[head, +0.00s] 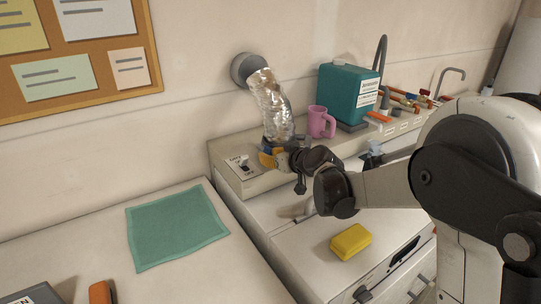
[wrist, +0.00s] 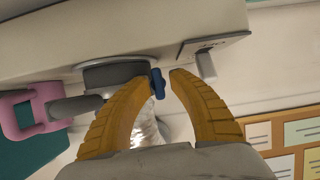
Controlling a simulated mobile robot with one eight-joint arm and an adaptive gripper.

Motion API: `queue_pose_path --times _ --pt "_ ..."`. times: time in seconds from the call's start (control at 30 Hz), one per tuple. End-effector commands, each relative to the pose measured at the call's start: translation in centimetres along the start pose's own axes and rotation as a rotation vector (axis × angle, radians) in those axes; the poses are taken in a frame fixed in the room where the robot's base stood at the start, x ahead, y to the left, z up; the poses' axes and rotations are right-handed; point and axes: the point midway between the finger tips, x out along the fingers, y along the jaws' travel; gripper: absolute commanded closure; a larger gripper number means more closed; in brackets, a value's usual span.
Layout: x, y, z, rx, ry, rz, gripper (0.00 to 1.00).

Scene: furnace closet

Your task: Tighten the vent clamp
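The silver flexible vent duct (head: 270,100) runs from a round grey wall collar (head: 243,68) down to the raised back ledge. In the wrist view the duct (wrist: 152,130) is partly hidden behind my gripper. A dark grey clamp band (wrist: 112,74) circles the duct's lower end. A small blue clamp key (wrist: 158,84) sticks out at its side. My gripper (wrist: 163,77) is open, its yellow fingertips on either side of the blue key. The key is closer to the left finger; I cannot tell whether they touch. In the head view my gripper (head: 268,157) is at the duct's base.
A pink mug (head: 320,123) and a teal container (head: 347,94) stand right of the duct. A switch plate (head: 242,166) with a protruding lever (wrist: 206,64) is close by the fingers. A yellow sponge (head: 351,241) and a green cloth (head: 177,227) lie on the lower surfaces.

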Motion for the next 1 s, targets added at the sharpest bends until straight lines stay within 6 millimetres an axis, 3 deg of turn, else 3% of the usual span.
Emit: queue_pose_path --times 0.5,1.0 --pt "-0.4 0.5 -0.2 0.001 0.004 0.010 0.66" --pt "-7.4 0.0 -0.1 -0.001 0.002 0.005 0.66"
